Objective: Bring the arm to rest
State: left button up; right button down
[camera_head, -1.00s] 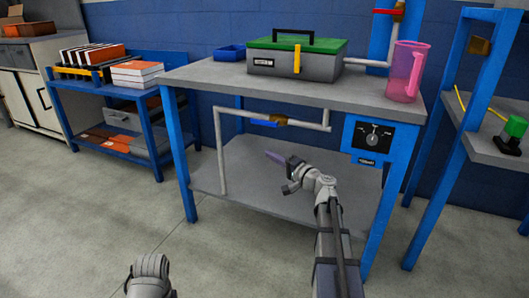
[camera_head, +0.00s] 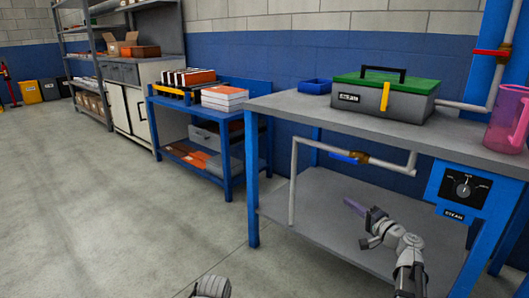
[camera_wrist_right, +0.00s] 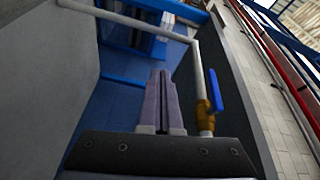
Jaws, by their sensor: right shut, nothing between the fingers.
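My right gripper (camera_head: 355,207) is in front of the blue and grey workbench (camera_head: 420,132), below its top and above its lower shelf. Its two purple-grey fingers lie together with nothing between them, as the right wrist view (camera_wrist_right: 159,100) also shows. In the right wrist view, a blue valve handle (camera_wrist_right: 214,90) on a brass fitting stands just right of the fingers, apart in the picture; the exact gap cannot be told. A grey piece of my left arm (camera_head: 211,287) shows at the bottom edge of the head view, but its gripper does not.
On the bench top are a green-lidded grey box (camera_head: 385,95), a blue tray (camera_head: 317,86) and a pink jug (camera_head: 508,120). A white pipe (camera_head: 385,164) runs under the top. A dial panel (camera_head: 463,187) is on the front. The floor at left is clear.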

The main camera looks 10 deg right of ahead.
jog(key=s+a+f+n+g+y+p, duration=0.1)
jog(key=s+a+f+n+g+p, duration=0.15)
jog(key=a, duration=0.55)
jog(key=s+a+f+n+g+y+p, duration=0.1)
jog(key=a+n+g+p, duration=0.2)
jog(key=a, duration=0.6)
jog(key=s+a+f+n+g+y+p, duration=0.1)
jog(key=s+a+f+n+g, duration=0.2)
jog(key=a, duration=0.5)
jog(key=s+a+f+n+g+h+p, duration=0.2)
jog(key=s+a+n+g+h+p, duration=0.35)
jog(key=s+a+g, duration=0.5)
jog(key=s+d+r+n+t+h+p, duration=0.2)
jog(key=s+h+p, duration=0.25)
jog(key=s, duration=0.35)
notch_tip(320, 180, up, 38)
jog(key=p, duration=3.6)
jog(key=shift+d+m+p, duration=0.15)
jog(key=shift+m+p, duration=0.15)
jog(key=shift+p, duration=0.1)
jog(key=shift+f, duration=0.15)
jog(key=shift+d, duration=0.15)
